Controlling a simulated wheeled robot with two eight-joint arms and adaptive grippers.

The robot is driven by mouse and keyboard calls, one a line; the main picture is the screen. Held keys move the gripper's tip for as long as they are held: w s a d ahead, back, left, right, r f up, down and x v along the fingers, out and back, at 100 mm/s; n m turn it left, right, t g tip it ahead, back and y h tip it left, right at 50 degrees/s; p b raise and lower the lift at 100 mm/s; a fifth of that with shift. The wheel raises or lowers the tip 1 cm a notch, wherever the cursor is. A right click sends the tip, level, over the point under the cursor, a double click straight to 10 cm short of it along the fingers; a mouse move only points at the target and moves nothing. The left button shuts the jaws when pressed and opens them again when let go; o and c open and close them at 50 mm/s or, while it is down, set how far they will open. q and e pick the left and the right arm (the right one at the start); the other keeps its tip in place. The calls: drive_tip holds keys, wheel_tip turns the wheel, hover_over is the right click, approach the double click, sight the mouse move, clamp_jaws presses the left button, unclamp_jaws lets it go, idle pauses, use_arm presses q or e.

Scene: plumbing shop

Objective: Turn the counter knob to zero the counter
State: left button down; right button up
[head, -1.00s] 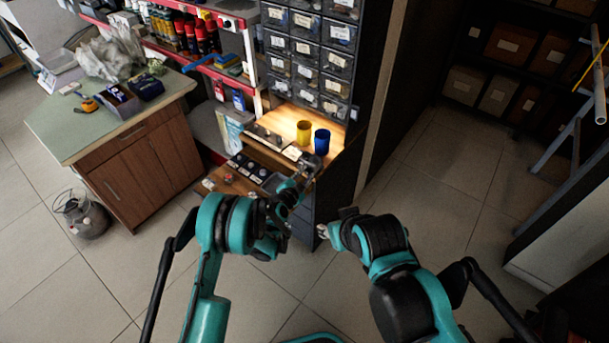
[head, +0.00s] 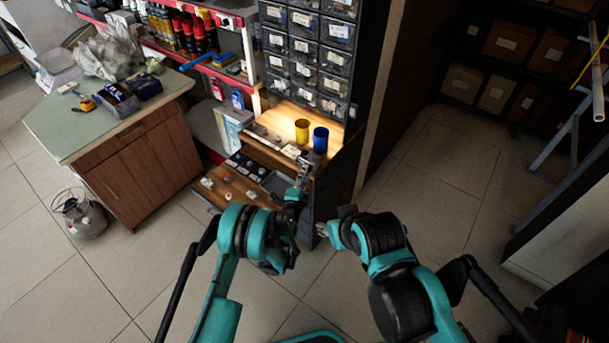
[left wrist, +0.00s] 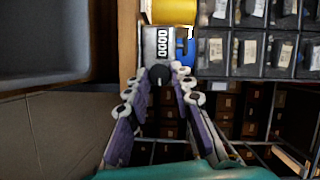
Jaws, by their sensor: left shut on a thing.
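The counter (left wrist: 162,42) is a small grey box in the left wrist view, with a white-digit window turned sideways; the digits look like zeros, though they are small. Its dark round knob (left wrist: 158,75) sits on the side facing me, between the fingertips of my left gripper (left wrist: 157,83). My left gripper is shut on the knob. In the head view the left gripper (head: 303,172) is at the front edge of the lit bench and hides most of the counter. My right gripper (head: 324,230) hangs lower, apart from the bench; its finger opening is unclear.
A yellow cup (head: 302,131) and a blue cup (head: 320,140) stand on the lit bench (head: 278,122), just behind the counter. Labelled drawers (head: 305,50) rise behind. An open drawer with small parts (head: 228,183) lies left of my left gripper. Floor is clear to the right.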

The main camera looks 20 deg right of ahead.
idle(0.3)
use_arm(q)
drive_tip(key=c, duration=1.3)
unclamp_jaws()
